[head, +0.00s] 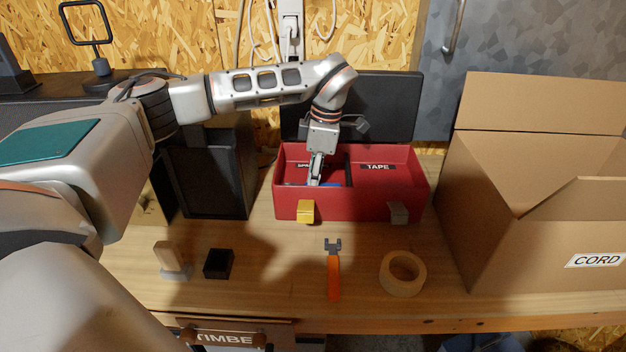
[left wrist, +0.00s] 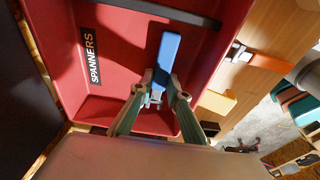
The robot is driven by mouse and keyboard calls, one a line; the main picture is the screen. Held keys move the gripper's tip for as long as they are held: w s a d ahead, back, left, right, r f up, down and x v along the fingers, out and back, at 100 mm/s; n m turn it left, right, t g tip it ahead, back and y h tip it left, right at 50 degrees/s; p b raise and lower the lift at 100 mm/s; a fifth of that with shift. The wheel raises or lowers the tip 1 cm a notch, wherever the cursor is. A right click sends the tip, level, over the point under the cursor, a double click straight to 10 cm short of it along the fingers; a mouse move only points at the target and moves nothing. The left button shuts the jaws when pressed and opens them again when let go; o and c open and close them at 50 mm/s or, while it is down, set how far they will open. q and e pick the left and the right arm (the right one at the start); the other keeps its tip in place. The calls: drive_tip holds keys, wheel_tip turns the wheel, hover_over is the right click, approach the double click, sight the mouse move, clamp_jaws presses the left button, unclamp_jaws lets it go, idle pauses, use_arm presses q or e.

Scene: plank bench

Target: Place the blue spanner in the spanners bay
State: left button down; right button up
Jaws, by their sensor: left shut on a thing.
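The red toolbox (head: 366,208) stands open on the bench. A divider splits it into a left bay and a right bay labelled TAPE (head: 378,167). The left bay's label reads SPANNERS (left wrist: 90,56) in the left wrist view. My left gripper (head: 314,181) reaches down into the left bay and is shut on the blue spanner (left wrist: 169,53). The spanner's handle sticks out beyond the fingertips, over the red floor of that bay; I cannot tell whether it touches the floor. In the head view the fingers and front wall hide most of it. My right gripper is not in view.
An orange spanner (head: 333,277) and a tape roll (head: 402,273) lie in front of the toolbox. A black box (head: 218,264) and a wooden-handled item (head: 169,258) stand front left. The CORD carton (head: 485,215) stands open at right. The dark lid (head: 390,108) is up behind.

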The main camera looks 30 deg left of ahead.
use_arm(q)
drive_tip(key=shift+f, duration=0.1)
drive_tip(key=c, duration=2.3)
unclamp_jaws()
drive_tip(key=shift+f, duration=0.1)
drive_tip(key=o, duration=0.4)
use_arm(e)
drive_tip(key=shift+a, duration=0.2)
use_arm(q)
drive_tip(key=r, duration=0.4)
drive_tip(key=d+r, duration=0.1)
drive_tip(key=r, duration=0.3)
drive_tip(key=w+r, duration=0.1)
drive_tip(key=r, duration=0.3)
drive_tip(key=shift+d+r, duration=0.15)
drive_tip(key=shift+d, duration=0.1)
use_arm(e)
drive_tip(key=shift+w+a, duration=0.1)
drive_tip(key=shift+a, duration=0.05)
